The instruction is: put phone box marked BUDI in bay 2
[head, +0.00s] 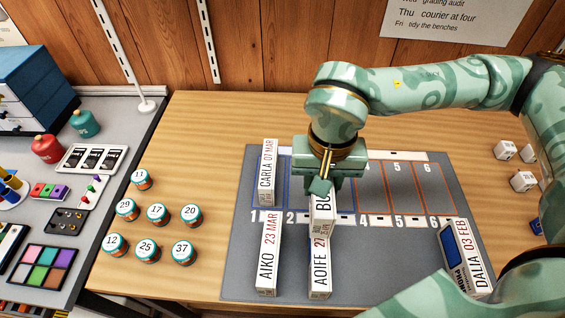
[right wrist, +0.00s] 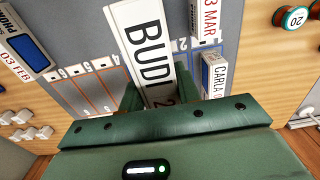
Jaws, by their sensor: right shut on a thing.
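The white phone box marked BUDI (head: 323,204) is held upright in my right gripper (head: 321,180), its fingers shut on it. In the head view the gripper hides much of the box, which is over the middle of the grey mat (head: 235,270), behind the AOIFE box. In the right wrist view the BUDI box (right wrist: 150,45) shows its name large between the fingers. Bay 2 is marked by the number 2 (head: 290,218), just left of the held box, with blue lines. I cannot tell whether the box touches the mat. My left gripper is out of view.
The CARLA box (head: 266,170) stands in bay 1. The AIKO (head: 268,258) and AOIFE (head: 320,268) boxes stand at the front, DALIA (head: 468,262) at the right. Bays 4 to 6 look empty. Several numbered jars (head: 157,214) stand left of the mat.

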